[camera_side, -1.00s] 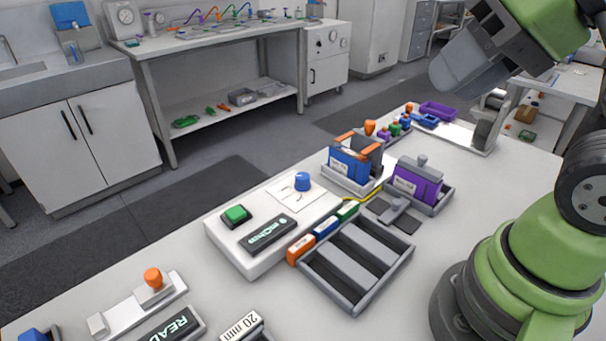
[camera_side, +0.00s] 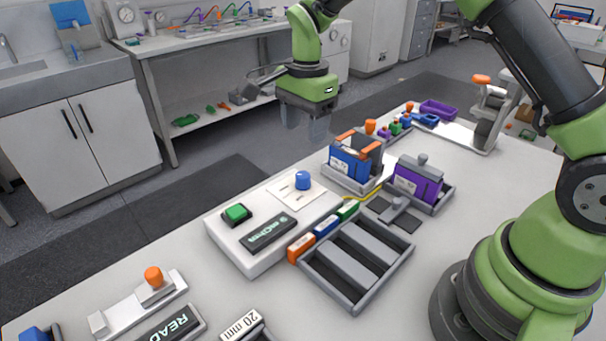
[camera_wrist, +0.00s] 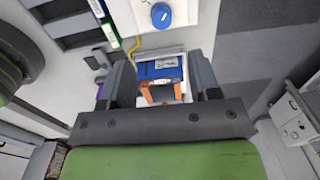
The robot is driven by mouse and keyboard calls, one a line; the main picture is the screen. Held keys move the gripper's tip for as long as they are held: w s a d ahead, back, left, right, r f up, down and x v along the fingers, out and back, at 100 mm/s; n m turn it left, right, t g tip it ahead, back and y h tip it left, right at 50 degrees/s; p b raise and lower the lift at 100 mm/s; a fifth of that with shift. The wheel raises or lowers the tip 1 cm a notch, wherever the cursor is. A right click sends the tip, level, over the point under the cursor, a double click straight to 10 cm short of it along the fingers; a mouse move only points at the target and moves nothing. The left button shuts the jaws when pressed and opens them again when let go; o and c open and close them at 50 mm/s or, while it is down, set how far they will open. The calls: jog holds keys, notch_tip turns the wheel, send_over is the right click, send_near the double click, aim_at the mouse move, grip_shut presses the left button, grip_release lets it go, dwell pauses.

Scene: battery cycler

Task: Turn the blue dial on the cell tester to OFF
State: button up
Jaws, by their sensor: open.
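The cell tester (camera_side: 240,250) is a white box on the table with a green button, a dark display and a blue dial (camera_side: 302,180) on a pale plate at its far right end. The dial also shows at the top of the wrist view (camera_wrist: 161,15). Its marks are too small to read. My gripper (camera_side: 305,125) points down in the air above and behind the dial, apart from it. In the wrist view its two dark fingers (camera_wrist: 163,80) are spread, with nothing held between them. The blue cell holder lies below the gap in that view.
The blue cell holder (camera_side: 349,165) with orange clips stands right beside the dial. A purple block (camera_side: 417,182) sits in a grey tray to its right. A slotted grey tray (camera_side: 357,265) and coloured blocks lie in front of the tester.

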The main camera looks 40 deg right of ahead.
aim_at(303, 174)
jog(key=shift+w+f+m, duration=0.25)
jog(key=shift+f+m, duration=0.05)
jog(key=shift+f, duration=0.75)
notch_tip(303, 174, down, 10)
jog(key=shift+r, duration=0.15)
jog(key=shift+c, duration=0.3)
jog(key=c, duration=0.9)
